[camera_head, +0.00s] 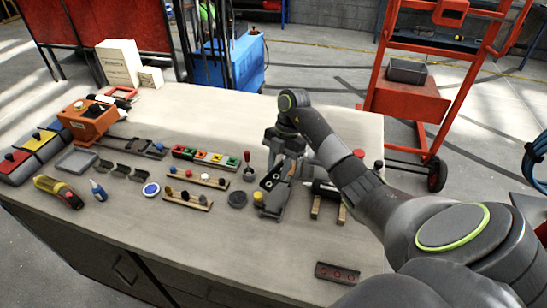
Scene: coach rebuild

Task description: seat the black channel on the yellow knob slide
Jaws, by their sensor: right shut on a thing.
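My right gripper (277,172) reaches in from the right and points down over the middle of the table. It is shut on a small dark piece, the black channel (268,181), just above the yellow knob slide. The yellow knob slide (271,208) is a grey block on the table with a yellow knob at its left side. The gripper and the channel hide its far part. I cannot tell whether the channel touches the slide. My left gripper is not in view.
Wooden strips with coloured knobs (187,200) lie further left. A dark tool on wooden blocks (327,200) stands to the right. A dark tray with red rings (338,273) lies near the front edge. The front middle is clear.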

